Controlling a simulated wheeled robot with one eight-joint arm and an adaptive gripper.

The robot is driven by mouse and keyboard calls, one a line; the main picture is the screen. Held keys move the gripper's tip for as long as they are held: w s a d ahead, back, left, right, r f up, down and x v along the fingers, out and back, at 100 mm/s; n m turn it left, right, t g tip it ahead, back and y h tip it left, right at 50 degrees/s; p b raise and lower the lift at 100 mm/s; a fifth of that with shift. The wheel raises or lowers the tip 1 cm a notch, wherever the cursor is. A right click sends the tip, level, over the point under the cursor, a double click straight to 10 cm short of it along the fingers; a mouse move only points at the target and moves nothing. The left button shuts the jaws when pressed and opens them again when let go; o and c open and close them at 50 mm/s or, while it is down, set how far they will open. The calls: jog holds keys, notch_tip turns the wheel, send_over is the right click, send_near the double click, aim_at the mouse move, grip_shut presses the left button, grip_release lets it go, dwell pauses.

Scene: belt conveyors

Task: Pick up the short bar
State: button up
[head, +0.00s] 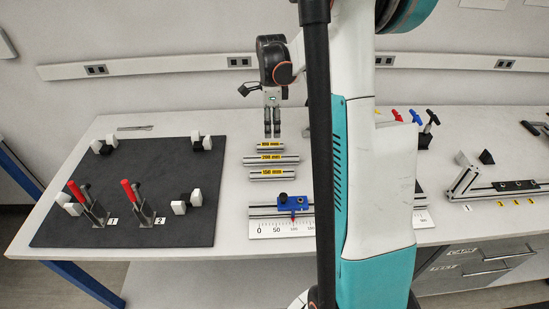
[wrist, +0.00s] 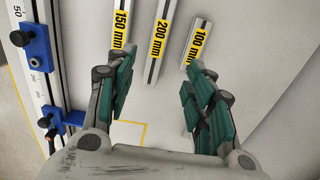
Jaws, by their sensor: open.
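The short bar (head: 270,147) is a grey metal profile with a yellow label, lying on the table at the back of a row of three bars. In the wrist view the short bar (wrist: 199,41) reads 100 mm and lies just beyond the right fingertip. My gripper (head: 272,134) points down, close above the short bar in the head view. The wrist view shows my gripper (wrist: 160,72) open, with green pads wide apart and nothing between them. The 200 mm bar (wrist: 154,70) lies in line with the gap.
The 150 mm bar (wrist: 120,38) lies left of the 200 mm bar. A ruler rail with a blue stop (head: 292,203) stands in front of the bars. A dark board (head: 130,225) with red-handled clamps is on the left. My arm hides part of the table.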

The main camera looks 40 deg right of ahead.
jog(key=b, duration=0.2)
send_over(271, 157)
jog(key=f, duration=0.8)
jog(key=shift+d+f, duration=0.1)
jog(key=shift+d, duration=0.1)
jog(key=shift+a+f+b, duration=0.15)
jog(key=shift+f+b, duration=0.95)
jog(key=shift+f, duration=1.55)
grip_shut()
